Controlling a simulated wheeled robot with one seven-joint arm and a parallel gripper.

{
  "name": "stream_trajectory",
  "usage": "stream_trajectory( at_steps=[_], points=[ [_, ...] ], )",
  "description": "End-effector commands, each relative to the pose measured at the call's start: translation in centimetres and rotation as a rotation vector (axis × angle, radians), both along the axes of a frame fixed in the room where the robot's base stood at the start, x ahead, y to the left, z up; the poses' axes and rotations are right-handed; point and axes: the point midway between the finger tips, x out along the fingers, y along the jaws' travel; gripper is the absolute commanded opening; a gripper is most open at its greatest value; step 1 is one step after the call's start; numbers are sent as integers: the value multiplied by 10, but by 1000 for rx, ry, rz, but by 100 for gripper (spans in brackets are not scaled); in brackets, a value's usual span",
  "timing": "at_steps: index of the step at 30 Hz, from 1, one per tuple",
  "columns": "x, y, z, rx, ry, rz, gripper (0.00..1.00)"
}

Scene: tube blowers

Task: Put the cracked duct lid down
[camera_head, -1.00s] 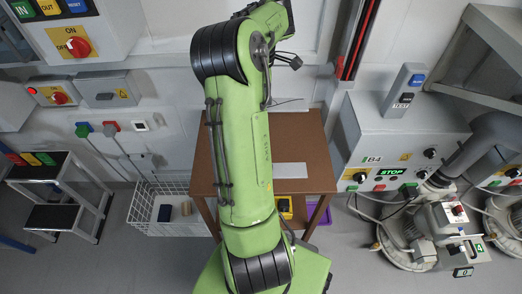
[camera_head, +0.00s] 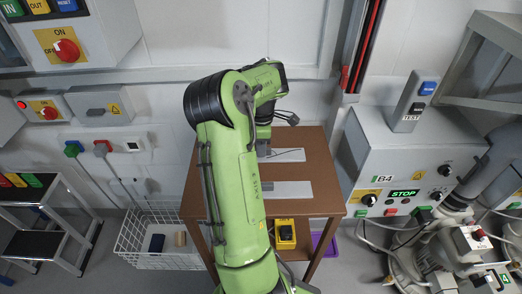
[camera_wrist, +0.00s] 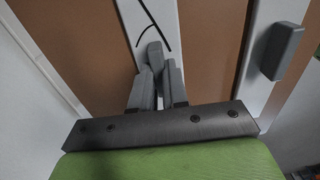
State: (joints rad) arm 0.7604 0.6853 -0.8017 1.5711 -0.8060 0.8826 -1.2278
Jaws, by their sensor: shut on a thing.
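The cracked duct lid (camera_head: 288,155) is a pale flat panel with a thin dark line across it. In the head view it is over the back part of the brown table (camera_head: 318,170), partly hidden by my arm. The wrist view shows the cracked lid (camera_wrist: 133,22) below my gripper, with its black curved crack. My gripper (camera_wrist: 155,82) is shut on the lid's grey handle (camera_wrist: 154,52). The lid looks flat and close to the tabletop; I cannot tell whether it touches.
A second pale lid (camera_head: 293,190) lies on the table in front, apart from the cracked one; its grey handle (camera_wrist: 283,50) shows in the wrist view. A yellow box (camera_head: 285,232) is under the table. A white wire basket (camera_head: 135,240) stands left, blower equipment (camera_head: 405,165) right.

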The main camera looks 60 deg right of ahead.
Motion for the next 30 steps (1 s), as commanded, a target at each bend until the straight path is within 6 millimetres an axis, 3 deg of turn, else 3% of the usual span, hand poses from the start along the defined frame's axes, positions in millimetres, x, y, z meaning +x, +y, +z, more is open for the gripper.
stream_trajectory(
  at_steps=[5,6,10,19,23,30],
  points=[
    [0,0,-1,1,0,0,0],
    [0,0,0,1,0,0,20],
    [0,0,0,2,0,0,39],
    [0,0,3,1,0,0,39],
    [0,0,27,-1,-3,1,39],
    [-1,-1,94,-1,-2,-1,39]
  ],
)
